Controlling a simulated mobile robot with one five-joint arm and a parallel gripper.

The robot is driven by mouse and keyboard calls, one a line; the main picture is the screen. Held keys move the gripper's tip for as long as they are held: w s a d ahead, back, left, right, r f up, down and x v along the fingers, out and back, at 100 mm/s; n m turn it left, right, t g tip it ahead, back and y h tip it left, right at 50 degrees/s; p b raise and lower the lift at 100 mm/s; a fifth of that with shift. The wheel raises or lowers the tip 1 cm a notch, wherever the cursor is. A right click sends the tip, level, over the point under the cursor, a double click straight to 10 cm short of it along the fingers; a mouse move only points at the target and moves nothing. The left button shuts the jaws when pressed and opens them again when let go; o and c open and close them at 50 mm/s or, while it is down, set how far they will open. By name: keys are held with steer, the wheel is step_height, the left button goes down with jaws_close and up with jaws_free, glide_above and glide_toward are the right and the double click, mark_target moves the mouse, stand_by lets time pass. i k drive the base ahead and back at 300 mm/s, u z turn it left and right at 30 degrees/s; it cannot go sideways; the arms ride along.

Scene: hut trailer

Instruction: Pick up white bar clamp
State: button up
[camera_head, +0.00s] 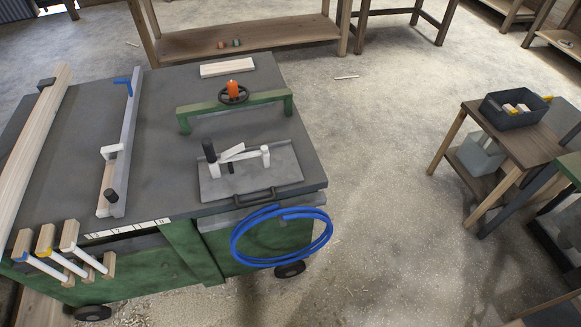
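I cannot tell for sure which clamp the task names. My gripper is not in view.
A grey plate with a black-and-white fixture (250,178), a green bar with a handwheel (233,98) and a wooden beam (32,145) lie on the cart. A blue hose coil (282,235) hangs at its front. A wooden stand (527,145) is at right. Floor between is clear.

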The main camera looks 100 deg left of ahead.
mark_target(213, 162)
steer(key=u, duration=0.15)
steer(key=i, duration=0.7)
steer(key=u, duration=3.65)
steer(key=k, duration=0.45)
steer(key=u, duration=1.45)
steer(key=i, duration=1.85)
steer(key=z, duration=0.15)
